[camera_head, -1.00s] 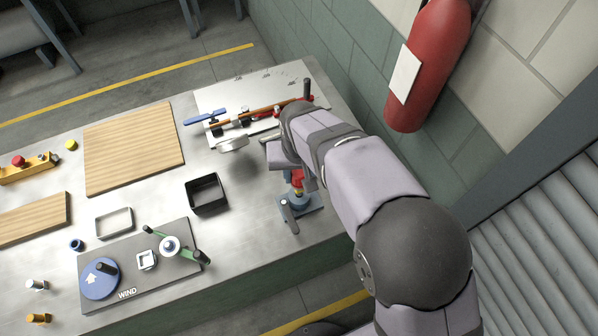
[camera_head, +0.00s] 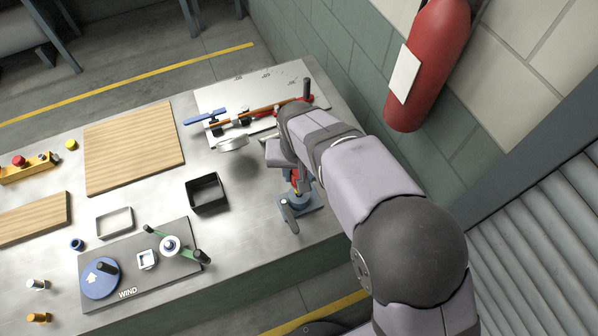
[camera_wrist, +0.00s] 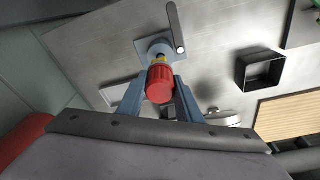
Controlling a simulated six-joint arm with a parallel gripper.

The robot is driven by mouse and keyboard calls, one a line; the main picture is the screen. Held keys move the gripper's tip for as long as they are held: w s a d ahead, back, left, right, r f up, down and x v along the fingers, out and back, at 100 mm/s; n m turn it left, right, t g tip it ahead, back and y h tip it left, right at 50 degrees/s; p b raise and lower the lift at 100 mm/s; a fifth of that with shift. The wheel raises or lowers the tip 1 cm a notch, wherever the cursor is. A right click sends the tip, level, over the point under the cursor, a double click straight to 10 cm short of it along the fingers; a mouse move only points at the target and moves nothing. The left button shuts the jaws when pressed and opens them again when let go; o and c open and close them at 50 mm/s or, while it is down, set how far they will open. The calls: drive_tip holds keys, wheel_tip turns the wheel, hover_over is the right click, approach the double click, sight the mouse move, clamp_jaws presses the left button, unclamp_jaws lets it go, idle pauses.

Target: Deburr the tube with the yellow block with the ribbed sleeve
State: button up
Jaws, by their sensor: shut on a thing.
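A red ribbed sleeve (camera_wrist: 159,88) sits between the two fingers of my gripper (camera_wrist: 160,80), which is shut on it. Just below the sleeve a small bit of yellow (camera_wrist: 161,58) shows, over a blue-grey clamp (camera_wrist: 143,56) with a lever (camera_wrist: 175,25). The tube end itself is hidden by the sleeve. In the head view the clamp (camera_head: 308,203) stands near the table's front right edge, with my gripper (camera_head: 291,172) above it. There the sleeve shows only as a little red, mostly hidden by the gripper.
A black square bin (camera_head: 206,194) stands left of the clamp. Behind my gripper is a white plate (camera_head: 215,98) with a copper-coloured tube and fittings. A winding board (camera_head: 185,285) lies at the front left. A red fire extinguisher (camera_head: 425,70) hangs on the right wall.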

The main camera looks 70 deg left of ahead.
drive_tip(key=shift+d+f, duration=0.1)
drive_tip(key=shift+m, duration=1.5)
drive_tip(key=shift+m+h, duration=0.3)
drive_tip(key=shift+m, duration=0.5)
drive_tip(key=shift+m+t, duration=0.3)
drive_tip(key=shift+m, duration=0.3)
drive_tip(key=shift+m+b, duration=0.35)
drive_tip(key=shift+m, duration=1.05)
